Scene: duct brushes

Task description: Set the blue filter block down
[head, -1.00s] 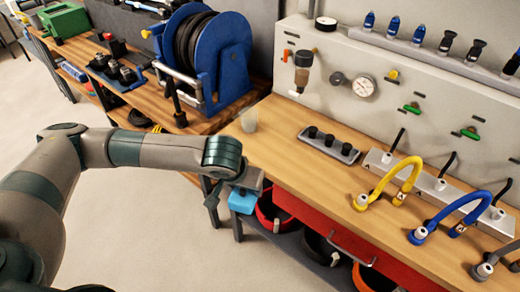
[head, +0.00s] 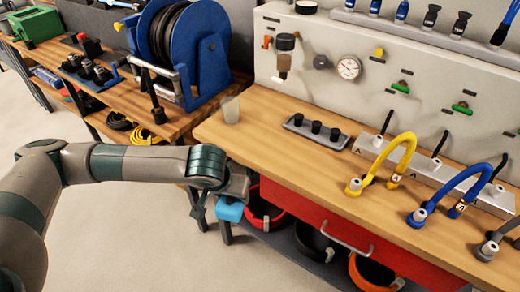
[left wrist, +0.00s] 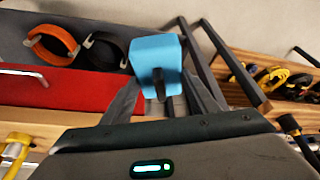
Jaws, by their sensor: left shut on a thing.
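The blue filter block (head: 230,210) hangs at the end of my left arm in the head view, just in front of the workbench's left front corner and below its top. It is bright blue with a dark stub on its near face in the left wrist view (left wrist: 156,54). My left gripper (left wrist: 160,88) is shut on the block, with a dark finger on each side. In the head view the left gripper (head: 233,190) is partly hidden by my wrist. My right gripper is not in view.
The wooden workbench top (head: 262,150) has free room at its left front. A translucent cup (head: 231,109) and a grey tray with black knobs (head: 316,132) stand on it. A red drawer (head: 340,232) is in its front. Rings lie on the lower shelf (head: 290,243).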

